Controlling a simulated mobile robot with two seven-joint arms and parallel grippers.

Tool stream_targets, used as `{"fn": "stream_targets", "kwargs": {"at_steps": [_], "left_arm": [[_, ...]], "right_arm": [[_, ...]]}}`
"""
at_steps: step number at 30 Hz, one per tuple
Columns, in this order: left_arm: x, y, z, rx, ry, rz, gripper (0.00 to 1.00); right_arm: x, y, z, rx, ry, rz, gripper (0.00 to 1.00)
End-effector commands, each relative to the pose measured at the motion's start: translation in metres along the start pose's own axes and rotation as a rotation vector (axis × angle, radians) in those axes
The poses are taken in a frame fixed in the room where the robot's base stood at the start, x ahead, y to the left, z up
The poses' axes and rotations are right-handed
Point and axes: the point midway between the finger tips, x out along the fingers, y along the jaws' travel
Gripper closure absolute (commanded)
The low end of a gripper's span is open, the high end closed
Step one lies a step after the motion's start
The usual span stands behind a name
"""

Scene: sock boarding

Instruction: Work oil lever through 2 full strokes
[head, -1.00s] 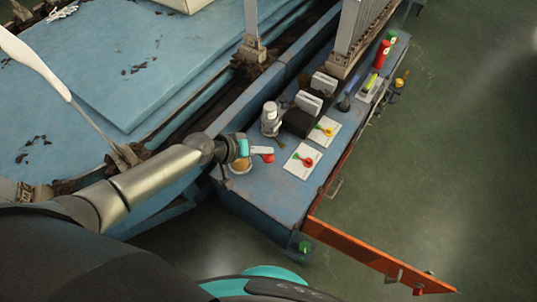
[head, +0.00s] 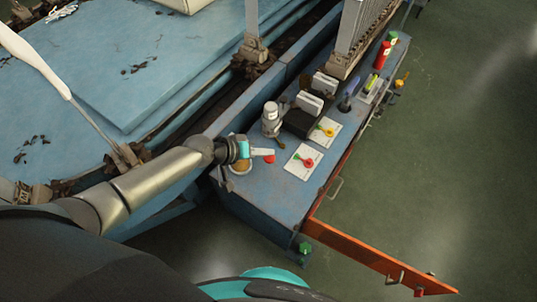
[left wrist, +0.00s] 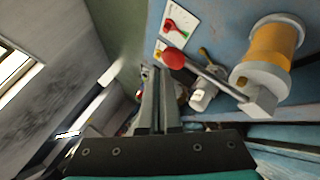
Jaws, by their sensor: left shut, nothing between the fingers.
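The oil lever is a thin grey bar with a red ball knob (left wrist: 173,58), running to a metal block (left wrist: 258,101) below an amber reservoir (left wrist: 275,45) in the left wrist view. In the head view the red knob (head: 269,159) and part of the amber reservoir (head: 240,167) show at the near end of the blue bench; my wrist hides much of the lever. My left gripper (left wrist: 158,72) is shut and empty, its fingertips just left of the knob; whether they touch it I cannot tell. It also shows in the head view (head: 261,152). My right gripper is out of view.
Beside the lever are a grey-white fitting (head: 271,118) and white plates with red-green (head: 303,161) and yellow-green (head: 324,132) rotary handles. An orange bar (head: 380,257) sticks out from the bench over open green floor. Metal posts stand behind.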

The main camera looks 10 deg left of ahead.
Motion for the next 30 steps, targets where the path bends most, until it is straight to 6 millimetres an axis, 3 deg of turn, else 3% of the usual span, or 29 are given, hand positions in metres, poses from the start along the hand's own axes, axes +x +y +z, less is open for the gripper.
{"fn": "stream_targets", "kwargs": {"at_steps": [1, 30], "left_arm": [[0.004, -0.004, 0.003, 0.000, 0.000, 0.000, 1.00], [0.015, -0.012, 0.011, 0.000, 0.000, 0.000, 1.00]], "right_arm": [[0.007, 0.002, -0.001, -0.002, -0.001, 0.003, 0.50], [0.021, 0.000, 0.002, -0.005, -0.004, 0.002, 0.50]]}}
